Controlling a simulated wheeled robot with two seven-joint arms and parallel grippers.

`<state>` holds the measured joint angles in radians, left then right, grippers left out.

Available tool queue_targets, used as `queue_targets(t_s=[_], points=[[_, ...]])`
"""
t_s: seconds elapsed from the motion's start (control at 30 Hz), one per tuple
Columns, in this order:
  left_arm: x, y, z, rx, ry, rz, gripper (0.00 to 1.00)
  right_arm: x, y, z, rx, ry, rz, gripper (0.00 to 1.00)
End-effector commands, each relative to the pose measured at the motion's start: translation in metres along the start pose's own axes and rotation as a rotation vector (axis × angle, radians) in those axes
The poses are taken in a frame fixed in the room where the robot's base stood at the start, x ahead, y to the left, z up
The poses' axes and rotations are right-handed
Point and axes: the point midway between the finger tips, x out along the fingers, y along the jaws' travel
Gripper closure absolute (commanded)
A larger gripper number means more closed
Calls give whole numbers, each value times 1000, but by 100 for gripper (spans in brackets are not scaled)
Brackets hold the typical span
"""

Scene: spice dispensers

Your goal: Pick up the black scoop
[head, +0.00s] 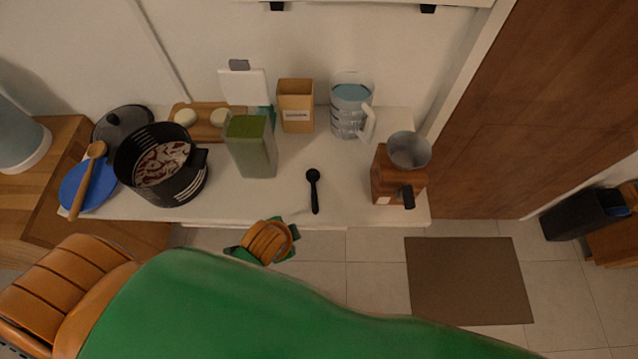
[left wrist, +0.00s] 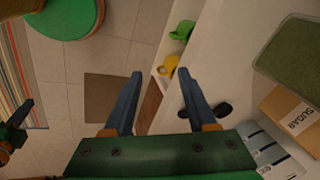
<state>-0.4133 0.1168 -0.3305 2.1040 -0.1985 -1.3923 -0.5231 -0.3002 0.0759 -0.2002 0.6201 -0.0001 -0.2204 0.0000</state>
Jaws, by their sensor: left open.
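The black scoop (head: 314,190) lies on the white counter near its front edge, handle pointing to the front. In the left wrist view, its dark bowl (left wrist: 222,109) shows beside the right-hand finger, which hides part of it. My left gripper (left wrist: 160,73) is open, with nothing between its fingers. Its orange and green wrist (head: 268,242) shows at the counter's front, left of the scoop; its fingers are not clear there. A dark green and black part at the left edge of the wrist view looks like my right gripper (left wrist: 14,130); its jaws are unclear.
A green-topped container (head: 252,150) stands left of the scoop, with a sugar box (head: 296,105) and pitcher (head: 352,105) behind. A wooden grinder (head: 398,175) stands right. A black pot (head: 165,185) is further left. The counter around the scoop is clear.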

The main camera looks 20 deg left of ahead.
Motion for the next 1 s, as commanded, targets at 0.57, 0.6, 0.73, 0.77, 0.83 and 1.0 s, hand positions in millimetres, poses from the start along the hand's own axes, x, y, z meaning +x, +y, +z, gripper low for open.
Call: queue_targets(t_s=[0.57,0.6,0.73,0.77,0.83,1.0], points=[[-13,-21,-54,1080,-113,-214,43,-10,4,0,-3,-2,5,100],[-17,-25,-61,1221,-146,-248,43,-11,4,0,-3,-2,6,100],[-29,-36,-84,1647,-277,-348,43,-14,4,0,-3,-2,7,100],[-31,-38,-88,1721,-307,-366,43,-14,4,0,-3,-2,7,100],[-34,-41,-94,1834,-357,-390,43,-14,4,0,-2,-2,7,100],[-16,-50,-98,1878,-379,-396,43,-14,4,0,-2,-1,7,100]])
